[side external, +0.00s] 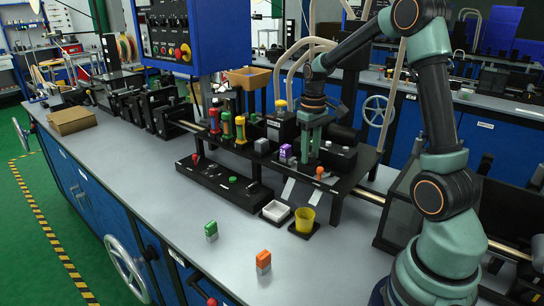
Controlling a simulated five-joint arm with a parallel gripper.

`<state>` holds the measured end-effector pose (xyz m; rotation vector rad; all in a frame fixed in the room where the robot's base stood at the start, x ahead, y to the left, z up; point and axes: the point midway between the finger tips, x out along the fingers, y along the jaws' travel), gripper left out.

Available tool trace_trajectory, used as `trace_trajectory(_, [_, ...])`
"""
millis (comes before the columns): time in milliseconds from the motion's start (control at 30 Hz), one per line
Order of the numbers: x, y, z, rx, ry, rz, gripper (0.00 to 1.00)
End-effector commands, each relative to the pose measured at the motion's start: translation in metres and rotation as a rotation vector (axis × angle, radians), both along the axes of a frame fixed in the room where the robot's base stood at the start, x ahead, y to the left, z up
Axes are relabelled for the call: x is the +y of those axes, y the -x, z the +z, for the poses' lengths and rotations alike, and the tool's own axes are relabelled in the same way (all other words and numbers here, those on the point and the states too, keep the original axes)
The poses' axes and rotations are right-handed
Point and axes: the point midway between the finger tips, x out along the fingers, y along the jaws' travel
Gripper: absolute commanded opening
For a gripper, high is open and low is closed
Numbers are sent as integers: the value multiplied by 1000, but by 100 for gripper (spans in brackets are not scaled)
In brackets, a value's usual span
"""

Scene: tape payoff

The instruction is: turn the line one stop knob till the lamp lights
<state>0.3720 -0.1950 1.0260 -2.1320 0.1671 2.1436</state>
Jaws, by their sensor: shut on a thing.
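My gripper (312,158) points straight down over the raised black deck (350,180), right of the purple block marked 24 (285,152). Its green fingers are shut on a small part at the deck, which I take to be the stop knob; the fingers hide nearly all of it. No line label is readable at this size. I cannot tell which cap is the task's lamp or whether it is lit. A yellow cap (281,104) tops a black box left of my gripper. An orange cap (319,171) stands in front of it.
Red, yellow and green cylinders (227,126) stand left on the deck. A black control box (225,185) lies in front. Green (211,230) and orange (263,261) blocks sit on the open grey bench.

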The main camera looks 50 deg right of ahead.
Motion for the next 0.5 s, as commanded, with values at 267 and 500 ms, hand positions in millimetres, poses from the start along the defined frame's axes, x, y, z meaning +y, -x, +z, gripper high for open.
trace_trajectory(267, [-1, 0, 1, -2, 2, -68, 0])
trace_trajectory(500, [-1, 0, 1, -4, 3, -235, 0])
